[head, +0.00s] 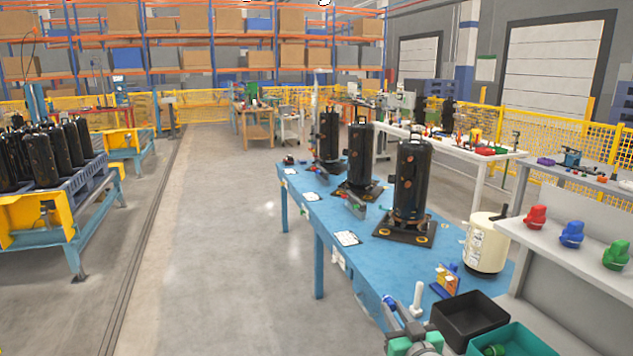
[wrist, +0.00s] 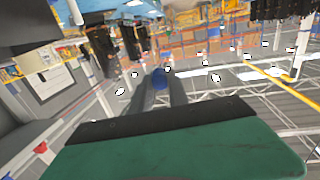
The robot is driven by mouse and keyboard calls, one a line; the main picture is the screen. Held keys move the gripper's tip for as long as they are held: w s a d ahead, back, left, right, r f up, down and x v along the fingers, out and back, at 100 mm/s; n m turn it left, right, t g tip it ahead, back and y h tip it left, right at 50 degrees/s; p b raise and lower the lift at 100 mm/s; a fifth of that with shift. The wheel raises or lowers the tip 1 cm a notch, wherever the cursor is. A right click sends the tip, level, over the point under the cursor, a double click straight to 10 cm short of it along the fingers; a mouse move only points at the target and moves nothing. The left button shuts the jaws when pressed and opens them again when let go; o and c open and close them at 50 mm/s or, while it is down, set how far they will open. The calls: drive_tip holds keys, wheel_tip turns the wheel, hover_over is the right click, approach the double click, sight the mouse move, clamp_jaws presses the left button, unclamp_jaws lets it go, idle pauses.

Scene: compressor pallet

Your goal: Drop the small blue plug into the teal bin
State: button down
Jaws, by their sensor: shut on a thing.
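My gripper (head: 393,307) shows at the bottom of the head view, to the left of the bins. In the wrist view my gripper (wrist: 159,86) has its two grey fingers closed around the small blue plug (wrist: 160,77), which shows at their tips. The plug also shows as a small blue spot in the head view (head: 388,299). The teal bin (head: 545,340) is at the bottom right of the head view, cut off by the frame edge; something green-yellow lies inside it. My gripper is to the left of this bin and apart from it.
A black bin (head: 470,318) stands between my gripper and the teal bin. A white upright post (head: 417,297), a yellow-and-blue item (head: 446,280) and a cream canister (head: 486,243) are close by on the blue table (head: 375,262). Red, blue and green knobs sit on the grey shelf (head: 590,262) at right.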

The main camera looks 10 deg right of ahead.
drive_tip(key=s+d+r+m+g+h+b, duration=0.15)
drive_tip(key=s+d+m+h, duration=0.45)
drive_tip(key=d, duration=0.9)
drive_tip(key=s+d+m+g+h+b, duration=0.1)
drive_tip(key=s+d+g+h+b, duration=0.2)
drive_tip(key=s+d+h, duration=0.75)
drive_tip(key=w+d+f+y+b, duration=0.2)
drive_tip(key=w+d+f+y, duration=0.1)
drive_tip(key=f+y, duration=0.2)
drive_tip(key=shift+d+f+y+b, duration=0.2)
drive_tip(key=shift+f+y+b, duration=0.05)
drive_tip(key=shift+y+b, duration=0.2)
drive_tip(key=shift+t, duration=0.25)
drive_tip(key=c, duration=1.2)
unclamp_jaws()
drive_tip(key=shift+s, duration=0.1)
